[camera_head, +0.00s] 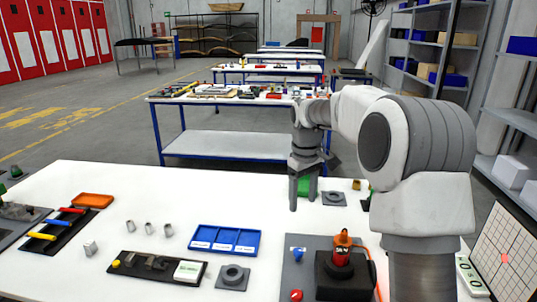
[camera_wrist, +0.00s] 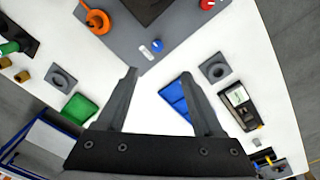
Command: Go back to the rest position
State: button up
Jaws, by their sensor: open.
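My gripper (camera_head: 304,187) hangs above the far right part of the white table (camera_head: 70,190), fingers pointing down. In the wrist view its two fingers (camera_wrist: 160,100) are spread apart with nothing between them. A green object (camera_head: 306,186) shows behind the fingers in the head view and left of them in the wrist view (camera_wrist: 79,108). A blue tray (camera_head: 224,251) lies on the table, left of my gripper in the head view. In the wrist view it is partly hidden behind the right finger (camera_wrist: 174,97).
A grey board (camera_head: 291,268) carries an orange-red tool (camera_head: 342,250) on a black block. A black fixture (camera_head: 158,268), a grey ring block (camera_head: 233,277), several small metal cylinders (camera_head: 148,228) and an orange tray (camera_head: 93,200) lie on the table. Shelves (camera_head: 455,60) stand at right.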

jog(key=s+r+m+t, duration=0.1)
jog(key=s+r+m, duration=0.1)
jog(key=s+r, duration=0.45)
jog(key=s+r+m+t, duration=0.1)
jog(key=s+r+t, duration=0.15)
jog(key=s, duration=0.75)
jog(key=s+f+m+t, duration=0.1)
jog(key=s+f+m, duration=0.2)
jog(key=s, duration=1.2)
jog(key=shift+s+t, duration=0.35)
jog(key=shift+s, duration=0.05)
jog(key=shift+r, duration=0.1)
